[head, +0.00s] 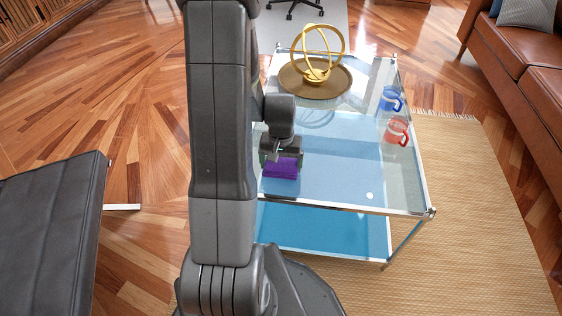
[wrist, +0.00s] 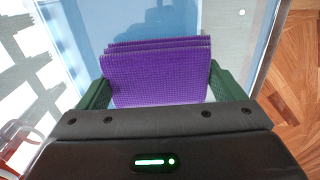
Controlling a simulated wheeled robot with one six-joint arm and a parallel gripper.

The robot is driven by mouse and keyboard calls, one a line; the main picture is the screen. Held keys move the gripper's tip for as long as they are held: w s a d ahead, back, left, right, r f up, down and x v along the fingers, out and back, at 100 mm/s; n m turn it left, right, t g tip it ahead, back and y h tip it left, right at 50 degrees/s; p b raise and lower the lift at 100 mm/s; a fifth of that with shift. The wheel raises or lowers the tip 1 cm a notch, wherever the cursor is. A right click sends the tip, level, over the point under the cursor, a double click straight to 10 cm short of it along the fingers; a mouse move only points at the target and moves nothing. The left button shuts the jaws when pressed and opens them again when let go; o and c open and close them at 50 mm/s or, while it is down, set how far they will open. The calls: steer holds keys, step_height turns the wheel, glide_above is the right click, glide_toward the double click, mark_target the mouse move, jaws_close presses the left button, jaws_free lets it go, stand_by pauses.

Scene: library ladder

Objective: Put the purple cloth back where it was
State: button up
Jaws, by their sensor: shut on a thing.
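The purple cloth (head: 283,168) is a folded, textured pad at the near left part of the glass cart's blue top (head: 345,165). In the wrist view the cloth (wrist: 155,75) fills the space between the two green fingers of my gripper (wrist: 155,90). My gripper (head: 281,152) is shut on the cloth from above in the head view. I cannot tell whether the cloth touches the cart top or hangs just above it. My arm hides the cart's left side.
A gold ring sculpture (head: 320,55) stands on a round brown tray (head: 300,82) at the cart's back. A blue mug (head: 390,98) and a red mug (head: 396,130) stand along the right edge. The middle and front of the top are clear except for a small white spot (head: 369,195).

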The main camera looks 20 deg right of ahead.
mark_target(281, 163)
steer(key=shift+f, duration=0.25)
steer(key=o, duration=0.8)
steer(key=shift+r, duration=0.1)
step_height(281, 163, up, 12)
steer(key=p, duration=0.4)
steer(key=shift+r, duration=0.25)
